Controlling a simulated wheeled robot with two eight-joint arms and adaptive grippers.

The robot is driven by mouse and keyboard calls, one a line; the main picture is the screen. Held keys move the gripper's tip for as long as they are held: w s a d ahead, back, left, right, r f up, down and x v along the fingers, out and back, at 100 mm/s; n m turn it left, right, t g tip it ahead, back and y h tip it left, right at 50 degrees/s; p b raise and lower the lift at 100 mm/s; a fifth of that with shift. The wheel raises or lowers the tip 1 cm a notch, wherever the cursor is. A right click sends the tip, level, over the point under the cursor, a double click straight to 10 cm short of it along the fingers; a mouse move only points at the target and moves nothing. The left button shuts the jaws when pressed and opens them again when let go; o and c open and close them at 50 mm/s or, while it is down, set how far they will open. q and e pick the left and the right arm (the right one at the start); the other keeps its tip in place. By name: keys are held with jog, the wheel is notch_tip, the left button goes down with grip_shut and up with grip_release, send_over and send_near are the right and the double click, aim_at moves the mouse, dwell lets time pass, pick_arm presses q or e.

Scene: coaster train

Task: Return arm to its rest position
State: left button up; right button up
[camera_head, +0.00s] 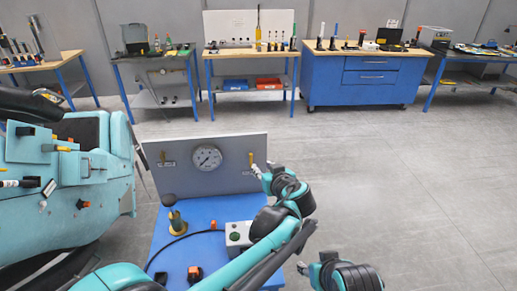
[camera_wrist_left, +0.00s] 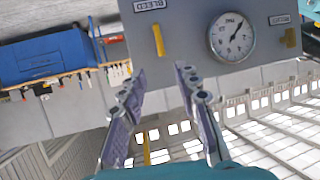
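My left arm reaches in from the bottom of the head view. Its gripper (camera_head: 262,171) is at the right end of a grey upright panel (camera_head: 228,178), close to a yellow lever (camera_head: 251,158). In the left wrist view the two fingers of the left gripper (camera_wrist_left: 160,75) stand apart with nothing between them. The yellow lever (camera_wrist_left: 154,50) shows just beyond the fingertips, apart from them. My right gripper (camera_head: 305,268) is low at the right in the head view, over the floor, partly cut off by the frame. Its fingers are too small to read.
The panel carries a round gauge (camera_head: 207,158) and another yellow lever (camera_head: 162,157). Before it, a blue table (camera_head: 205,213) holds a grey button box (camera_head: 238,234) and a brass valve piece (camera_head: 177,221). Workbenches line the back wall. The floor at right is clear.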

pick_arm(q)
jog(key=s+a+f+g, duration=0.1)
jog(key=s+a+g, duration=0.1)
jog(key=s+a, duration=0.5)
jog(key=s+a+f+g, duration=0.15)
jog(key=s+a, duration=0.25)
jog(key=a, duration=0.8)
jog(key=s+a+f+m+g+h+b, duration=0.1)
jog(key=s+a+f, duration=0.2)
jog(key=s, duration=0.6)
jog(key=s+a+f+m+g+h, duration=0.1)
jog(key=s+a+f+h, duration=0.1)
jog(key=s+f, duration=0.3)
jog(key=s+a, duration=0.1)
jog(key=s, duration=0.2)
jog(key=shift+s+a+m+b, duration=0.2)
jog(key=shift+s+m+b, duration=0.1)
jog(key=shift+s+b, duration=0.05)
